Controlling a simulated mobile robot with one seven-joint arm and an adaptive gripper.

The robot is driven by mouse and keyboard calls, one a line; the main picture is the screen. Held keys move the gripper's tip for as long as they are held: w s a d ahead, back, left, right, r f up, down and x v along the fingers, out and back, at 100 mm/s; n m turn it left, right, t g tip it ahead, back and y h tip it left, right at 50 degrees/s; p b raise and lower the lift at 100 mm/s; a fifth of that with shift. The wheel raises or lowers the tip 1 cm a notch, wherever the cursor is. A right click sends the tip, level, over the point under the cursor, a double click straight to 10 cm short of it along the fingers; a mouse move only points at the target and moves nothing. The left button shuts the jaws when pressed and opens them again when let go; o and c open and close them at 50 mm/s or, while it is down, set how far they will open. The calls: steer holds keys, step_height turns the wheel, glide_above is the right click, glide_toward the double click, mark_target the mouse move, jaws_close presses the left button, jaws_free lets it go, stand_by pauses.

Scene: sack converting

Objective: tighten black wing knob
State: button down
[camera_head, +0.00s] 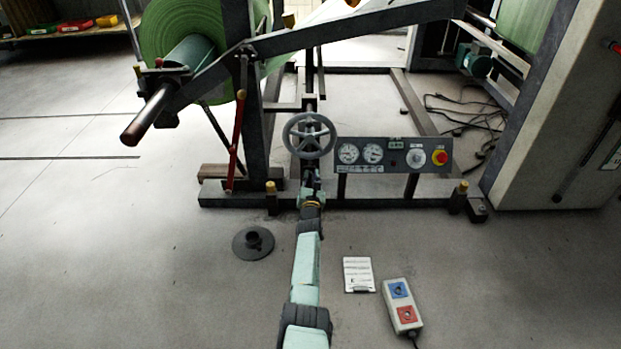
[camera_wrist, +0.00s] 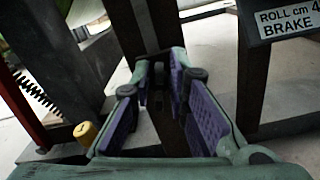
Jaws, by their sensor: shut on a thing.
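My gripper (camera_head: 311,188) is at the dark upright post of the unwind stand, just below the grey handwheel (camera_head: 309,135). In the wrist view, its purple-padded fingers (camera_wrist: 158,76) are on both sides of a small dark part, the black wing knob (camera_wrist: 157,97), in front of the post. The fingers are shut on it. The knob is mostly in shadow, so its wings and its turn angle cannot be made out. In the head view my gripper and arm hide the knob.
A gauge panel (camera_head: 392,155) with a red button stands right of the post. A red lever (camera_head: 238,125) and a green roll (camera_head: 185,35) are at the left. A round black base (camera_head: 253,243), a white sheet (camera_head: 358,275) and a blue-and-red button pendant (camera_head: 402,306) lie on the floor.

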steer(key=m, duration=0.4)
steer(key=shift+d+f, duration=0.1)
steer(key=m, duration=0.6)
steer(key=f+m+p, duration=0.1)
steer(key=m, duration=1.1)
steer(key=shift+d+f+m+p, duration=0.1)
steer(key=shift+f+m+p, duration=0.2)
steer(key=shift+f+p, duration=0.1)
steer(key=shift+m, duration=1)
steer(key=shift+a+f+m+b, duration=0.1)
steer(key=shift+m+b, duration=0.1)
steer(key=shift+m, duration=1.05)
steer(key=shift+a+f+m+b, duration=0.1)
steer(key=shift+m+b, duration=0.1)
steer(key=shift+m, duration=1.05)
